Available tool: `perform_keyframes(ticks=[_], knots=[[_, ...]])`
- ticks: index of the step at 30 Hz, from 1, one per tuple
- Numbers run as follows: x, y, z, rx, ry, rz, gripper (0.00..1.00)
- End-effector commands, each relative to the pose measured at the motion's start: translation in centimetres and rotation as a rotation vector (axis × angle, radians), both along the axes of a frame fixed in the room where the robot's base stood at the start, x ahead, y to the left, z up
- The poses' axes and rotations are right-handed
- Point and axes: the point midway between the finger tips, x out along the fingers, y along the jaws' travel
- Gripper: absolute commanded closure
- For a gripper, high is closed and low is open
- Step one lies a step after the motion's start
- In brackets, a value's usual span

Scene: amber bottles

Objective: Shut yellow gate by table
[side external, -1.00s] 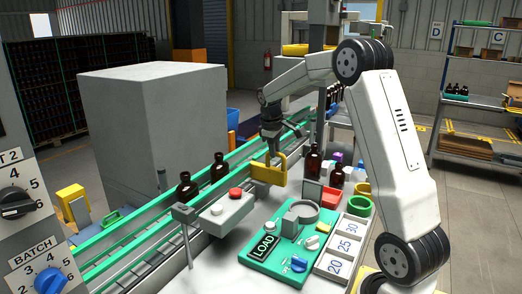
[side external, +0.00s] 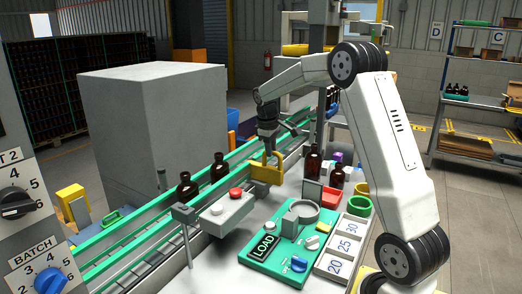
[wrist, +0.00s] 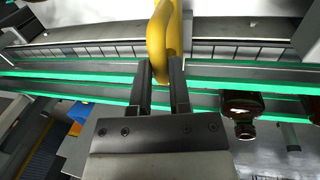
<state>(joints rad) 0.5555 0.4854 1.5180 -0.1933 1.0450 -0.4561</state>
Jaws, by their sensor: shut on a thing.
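The yellow gate (side external: 267,171) stands at the near side of the green-railed conveyor (side external: 150,222), beside the white table (side external: 210,275). My gripper (side external: 269,152) is above it, pointing down, with its fingers on the gate's upper part. In the wrist view the yellow gate (wrist: 164,40) runs between the two dark fingers (wrist: 160,75), which are shut on it. The fingers hide part of the gate, and I cannot tell how far it is swung.
Two amber bottles (side external: 187,188) stand on the conveyor left of the gate. A grey box with a red button (side external: 236,192) is close by. A green LOAD board (side external: 285,245) lies on the table, with amber bottles (side external: 313,163) behind it.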

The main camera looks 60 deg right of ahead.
Motion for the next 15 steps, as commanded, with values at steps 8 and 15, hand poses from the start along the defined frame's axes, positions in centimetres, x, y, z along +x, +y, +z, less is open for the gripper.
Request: perform_keyframes(ticks=[8,15], knots=[[3.4,0.0,0.1,-0.003,-0.004,0.003,1.0],[5.2,-0.1,0.1,-0.003,-0.004,0.001,1.0]])
